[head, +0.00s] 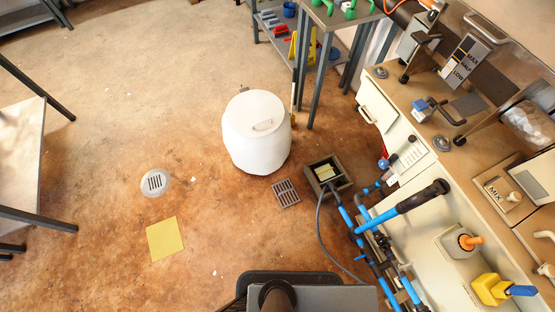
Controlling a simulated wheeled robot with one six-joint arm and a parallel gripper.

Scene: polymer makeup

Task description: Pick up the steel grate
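A dark square steel grate (285,193) with slots lies flat on the brown floor. It is just below the white drum and to the left of an open square pit (340,183) in the floor. The pit's frame is dark, and something pale yellow shows inside it. The grate is apart from the pit and fully in sight. My gripper is not in view; only a part of my own body shows at the bottom edge.
A white lidded drum (257,150) stands close behind the grate. Blue pipes (367,224) and a dark hose run along the cream machine (450,200) at right. A round drain (156,182) and a yellow sheet (165,238) lie left.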

